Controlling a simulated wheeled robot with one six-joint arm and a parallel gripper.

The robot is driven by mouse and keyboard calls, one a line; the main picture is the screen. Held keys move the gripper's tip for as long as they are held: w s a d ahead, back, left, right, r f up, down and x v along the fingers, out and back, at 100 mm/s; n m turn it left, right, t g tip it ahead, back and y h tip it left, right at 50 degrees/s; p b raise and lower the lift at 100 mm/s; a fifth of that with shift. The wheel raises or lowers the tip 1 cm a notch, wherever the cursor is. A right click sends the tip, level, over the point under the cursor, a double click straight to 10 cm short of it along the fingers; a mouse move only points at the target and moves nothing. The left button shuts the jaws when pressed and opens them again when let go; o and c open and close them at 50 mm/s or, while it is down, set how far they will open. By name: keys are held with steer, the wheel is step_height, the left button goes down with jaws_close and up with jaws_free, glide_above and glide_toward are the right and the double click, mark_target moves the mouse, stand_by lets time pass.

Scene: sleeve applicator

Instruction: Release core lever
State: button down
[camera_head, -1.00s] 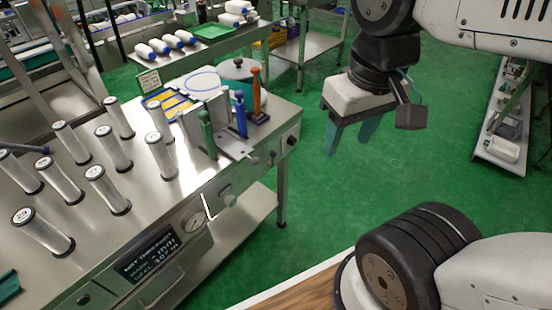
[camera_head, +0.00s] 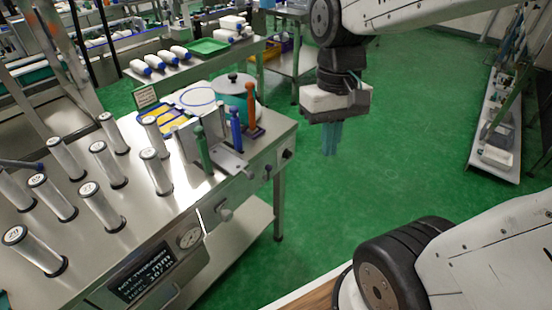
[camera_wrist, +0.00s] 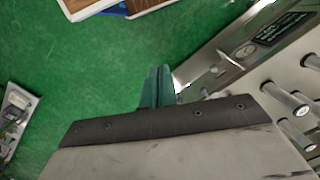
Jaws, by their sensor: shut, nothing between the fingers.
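The steel bench (camera_head: 130,235) on the left carries the applicator, a metal block (camera_head: 226,158) near its right end. Three upright levers stand there: green (camera_head: 203,150), blue (camera_head: 236,130) and orange-red (camera_head: 250,106). Which one is the core lever I cannot tell. My gripper (camera_head: 332,152) hangs to the right of the bench over the green floor, apart from the levers. Its teal fingers are together and hold nothing; they also show in the wrist view (camera_wrist: 157,88). The wrist view shows the bench front but not the levers clearly.
Several clear cylinders with black caps (camera_head: 110,165) stand on the bench. A teal pot (camera_head: 235,92) stands behind the levers. A gauge (camera_head: 189,236) and a knob (camera_head: 224,212) are on the front panel. A back table holds a green tray (camera_head: 207,47). Open floor lies right of the bench.

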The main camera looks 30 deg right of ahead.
steer(key=w+d+f+n+y, duration=0.1)
steer(key=w+d+f, duration=0.2)
steer(key=w+f, duration=0.3)
steer(key=w+d+f+n+y, duration=0.1)
steer(key=w+f, duration=0.5)
steer(key=w, duration=0.7)
steer(key=w+d+f+n+y, duration=0.1)
steer(key=w+d+f+n, duration=0.1)
steer(key=w+d+f, duration=0.4)
steer(key=w, duration=0.4)
steer(key=shift+w+f+t, duration=0.2)
steer(key=shift+t, duration=0.2)
steer(key=shift+f, duration=0.1)
glide_toward(268, 173)
steer(key=w+d+f, duration=0.1)
steer(key=d+f, duration=0.3)
steer(key=a, duration=0.3)
steer(key=shift+s+a+f, duration=0.1)
steer(key=shift+s+f, duration=0.2)
